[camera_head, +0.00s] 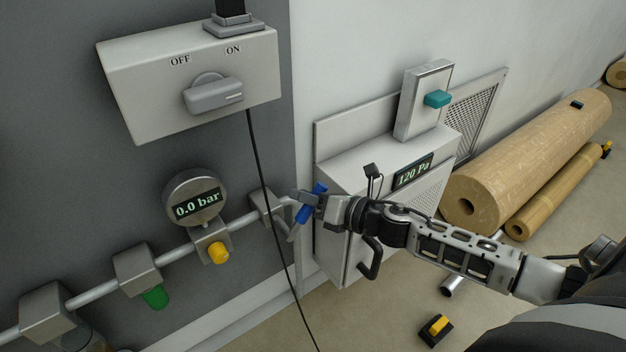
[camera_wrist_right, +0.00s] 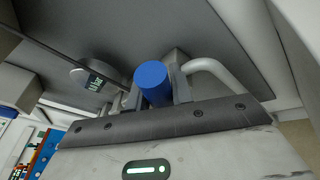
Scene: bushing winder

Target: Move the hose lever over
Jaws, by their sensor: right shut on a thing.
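The blue hose lever (camera_head: 306,207) sits at the right end of the wall pipe (camera_head: 237,224) in the head view, tilted. My right gripper (camera_head: 304,200) is at the lever, its jaws shut on it. In the right wrist view the round blue end of the lever (camera_wrist_right: 153,80) stands between the two fingers of my right gripper (camera_wrist_right: 157,95). The fingers partly hide the lever's lower part. My left gripper is in neither view.
A gauge (camera_head: 195,198) reads 0.0 bar above a yellow knob (camera_head: 218,252); a green knob (camera_head: 155,297) is further left. A black cable (camera_head: 262,170) hangs near the lever. A grey cabinet (camera_head: 335,225) with a 120 Pa display stands close behind my right gripper. Brown rolls (camera_head: 535,155) lie right.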

